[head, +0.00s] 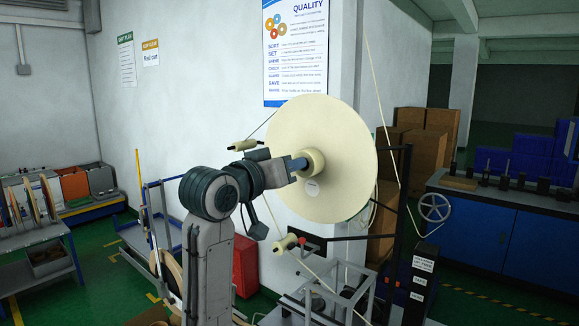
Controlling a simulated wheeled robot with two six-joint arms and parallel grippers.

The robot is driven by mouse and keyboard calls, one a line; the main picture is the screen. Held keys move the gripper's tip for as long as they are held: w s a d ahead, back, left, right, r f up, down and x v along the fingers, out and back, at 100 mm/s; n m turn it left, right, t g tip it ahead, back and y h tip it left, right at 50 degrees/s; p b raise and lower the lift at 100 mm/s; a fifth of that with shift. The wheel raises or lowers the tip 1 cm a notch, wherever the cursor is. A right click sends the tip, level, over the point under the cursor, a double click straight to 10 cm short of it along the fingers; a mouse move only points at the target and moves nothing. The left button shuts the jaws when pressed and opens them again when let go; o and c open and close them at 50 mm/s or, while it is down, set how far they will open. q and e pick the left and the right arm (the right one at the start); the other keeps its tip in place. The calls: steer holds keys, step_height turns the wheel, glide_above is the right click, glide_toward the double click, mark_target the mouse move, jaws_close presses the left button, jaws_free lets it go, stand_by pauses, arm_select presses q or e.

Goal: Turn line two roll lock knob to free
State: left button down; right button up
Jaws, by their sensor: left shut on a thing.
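A large cream tape roll (345,125) hangs upright on the payoff stand in the middle of the head view. A round cream lock knob (316,158) sticks out from its centre. My left gripper (300,164) reaches in from the left and is shut on this knob. The gripper and the viewing angle hide part of the knob, so its turn position cannot be read. A small pale label sits on the roll just below the knob. My right gripper is not in view.
Cream tape runs around guide rollers (286,243) below the roll and another roller (245,146) at its upper left. A spoked handwheel (434,207) and dark post stand to the right. A blue-sided workbench (500,225) is at far right, a cart (35,245) at left.

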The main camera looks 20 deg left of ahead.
arm_select(q)
steer(key=shift+n, duration=6.3)
steer(key=shift+f, duration=0.1)
steer(key=c, duration=1.3)
jaws_free()
steer(key=shift+a, duration=0.1)
